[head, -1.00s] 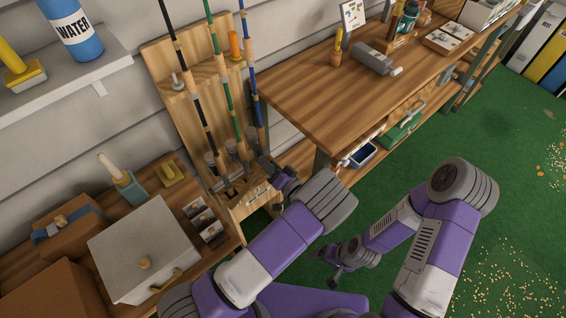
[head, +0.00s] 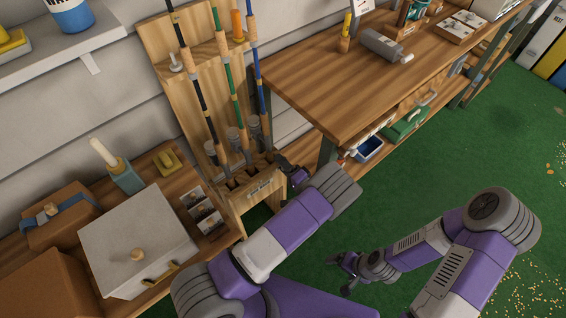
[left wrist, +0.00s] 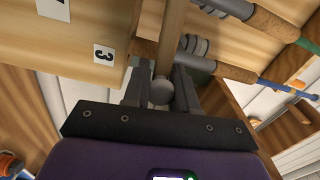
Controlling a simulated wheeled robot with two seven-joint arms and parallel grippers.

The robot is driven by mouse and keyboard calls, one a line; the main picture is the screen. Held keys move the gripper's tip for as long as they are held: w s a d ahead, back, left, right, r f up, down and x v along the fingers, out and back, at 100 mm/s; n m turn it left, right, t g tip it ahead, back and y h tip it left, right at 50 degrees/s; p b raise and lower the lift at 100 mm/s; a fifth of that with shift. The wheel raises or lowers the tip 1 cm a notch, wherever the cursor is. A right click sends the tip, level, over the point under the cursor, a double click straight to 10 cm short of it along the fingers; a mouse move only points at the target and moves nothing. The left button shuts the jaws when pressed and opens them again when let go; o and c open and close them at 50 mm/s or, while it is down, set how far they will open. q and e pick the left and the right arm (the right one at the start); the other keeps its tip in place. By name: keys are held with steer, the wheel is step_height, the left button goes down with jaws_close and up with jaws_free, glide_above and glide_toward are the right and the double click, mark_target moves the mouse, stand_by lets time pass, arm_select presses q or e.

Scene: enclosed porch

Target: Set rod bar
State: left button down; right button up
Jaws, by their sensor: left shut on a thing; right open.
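The wooden rod rack (head: 165,45) leans at the wall and holds a black rod (head: 201,95), a green rod (head: 227,75) and a blue rod (head: 257,60), upright with their reels low down. My left gripper (head: 284,162) is at the rack's lower right side. In the left wrist view, the left gripper (left wrist: 161,98) is shut on the rounded grey end of a brown wooden bar (left wrist: 173,35); its far end is out of view. The bar is hidden in the head view. My right gripper (head: 340,272) is open and empty over the green floor.
A wooden workbench (head: 320,95) stands just right of the rack. A low shelf with a white box (head: 135,235) and a teal holder (head: 124,176) is at left. A grey peg (head: 176,64) and an orange peg (head: 237,24) stick out of the rack.

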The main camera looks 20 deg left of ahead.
stand_by(0.3)
arm_select(q)
steer(key=c, duration=0.9)
jaws_free()
steer(key=p+v, duration=0.1)
steer(key=v, duration=0.6)
steer(key=shift+s+d, duration=0.15)
steer(key=shift+d, duration=0.1)
